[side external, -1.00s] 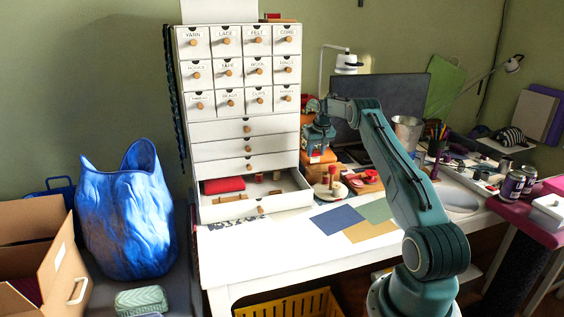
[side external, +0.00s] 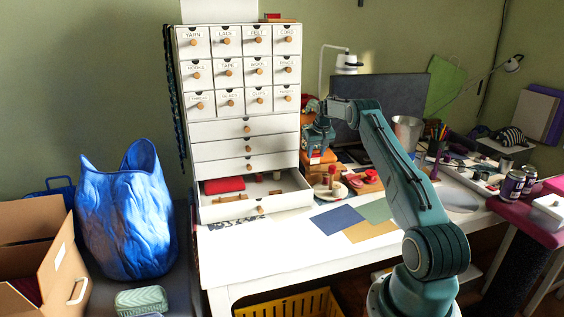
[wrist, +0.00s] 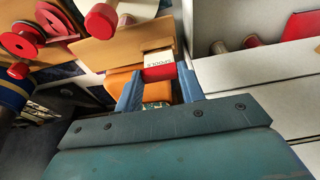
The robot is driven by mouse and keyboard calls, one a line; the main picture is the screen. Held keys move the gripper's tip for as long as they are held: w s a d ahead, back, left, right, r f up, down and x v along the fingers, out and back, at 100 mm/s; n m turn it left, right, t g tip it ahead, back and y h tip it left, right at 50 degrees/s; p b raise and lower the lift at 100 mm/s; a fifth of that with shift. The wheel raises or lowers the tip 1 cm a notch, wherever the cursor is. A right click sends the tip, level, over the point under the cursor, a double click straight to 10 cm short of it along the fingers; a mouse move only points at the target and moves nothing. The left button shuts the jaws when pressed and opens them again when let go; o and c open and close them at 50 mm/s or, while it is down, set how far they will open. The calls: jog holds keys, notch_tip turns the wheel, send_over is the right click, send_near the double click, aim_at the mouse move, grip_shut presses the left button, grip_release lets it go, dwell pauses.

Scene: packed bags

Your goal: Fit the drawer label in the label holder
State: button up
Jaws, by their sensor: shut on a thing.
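My gripper (wrist: 159,78) shows in the wrist view with its two blue fingers on either side of a small white label (wrist: 157,58) printed "SPOOLS" with a red lower part. It is shut on this label. In the side view my gripper (side external: 318,138) is just right of the white drawer cabinet (side external: 243,128), above the wooden things on the table; the label is too small to make out there. Several small drawers carry printed names such as YARN, LACE and FELT. The bottom wide drawer (side external: 232,212) stands open. I cannot make out an empty label holder.
The open drawer holds a red box (side external: 223,185) and spools. Spools and red discs (side external: 365,179) stand right of the drawer, close to my gripper. Coloured sheets (side external: 337,219) lie on the white table (side external: 265,255), whose front is clear. A blue bag (side external: 125,215) stands left.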

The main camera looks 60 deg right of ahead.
jog(key=shift+f, duration=0.95)
jog(key=o, duration=1)
jog(key=shift+r, duration=0.1)
jog(key=v, duration=1.3)
jog(key=shift+s+r, duration=0.15)
jog(key=shift+r, duration=0.15)
jog(key=shift+a, duration=0.15)
